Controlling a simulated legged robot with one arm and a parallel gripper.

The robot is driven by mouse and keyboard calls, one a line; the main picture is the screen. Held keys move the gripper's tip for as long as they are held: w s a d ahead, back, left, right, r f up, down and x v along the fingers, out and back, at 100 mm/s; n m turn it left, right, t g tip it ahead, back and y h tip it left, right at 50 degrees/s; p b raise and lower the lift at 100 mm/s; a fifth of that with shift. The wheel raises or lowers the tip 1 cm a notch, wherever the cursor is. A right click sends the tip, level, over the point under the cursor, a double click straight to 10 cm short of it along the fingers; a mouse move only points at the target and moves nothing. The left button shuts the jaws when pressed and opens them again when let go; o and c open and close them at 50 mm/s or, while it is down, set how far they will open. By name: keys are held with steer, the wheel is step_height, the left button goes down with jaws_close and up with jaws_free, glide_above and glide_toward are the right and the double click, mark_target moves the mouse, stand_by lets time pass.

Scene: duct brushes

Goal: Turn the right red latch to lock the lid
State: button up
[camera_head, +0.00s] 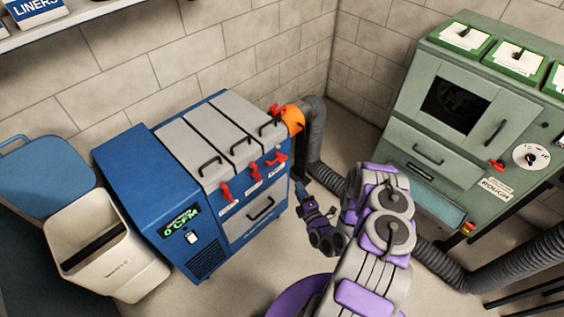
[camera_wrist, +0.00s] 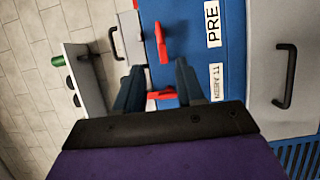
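A blue cabinet (camera_head: 125,160) has three grey lids, with several red latches on its front. The right latch (camera_head: 277,159) lies roughly sideways; the middle latch (camera_head: 255,172) and left latch (camera_head: 226,192) point more up and down. My gripper (camera_head: 304,190) is in front of the cabinet, to the right of and apart from the latches. In the turned wrist view the right latch (camera_wrist: 162,42), by the PRE label, is above my gripper (camera_wrist: 158,97). Its dark fingers are open, and another red latch (camera_wrist: 161,94) shows between them. I see no contact.
A front drawer handle (camera_head: 262,209) sticks out below the latches. A grey hose (camera_head: 323,155) and orange fitting (camera_head: 293,118) are right of the cabinet. A white bin (camera_head: 105,255) stands left; a green machine (camera_head: 455,130) stands right. Open floor lies in front.

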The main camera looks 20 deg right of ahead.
mark_target(284, 161)
steer(key=w+b, duration=0.1)
steer(key=w, duration=1)
steer(key=w+b, duration=0.1)
steer(key=w, duration=0.5)
steer(key=shift+w+d+b, duration=0.1)
steer(key=shift+d+b, duration=0.25)
steer(key=shift+d, duration=0.05)
steer(key=shift+c, duration=0.4)
jaws_close()
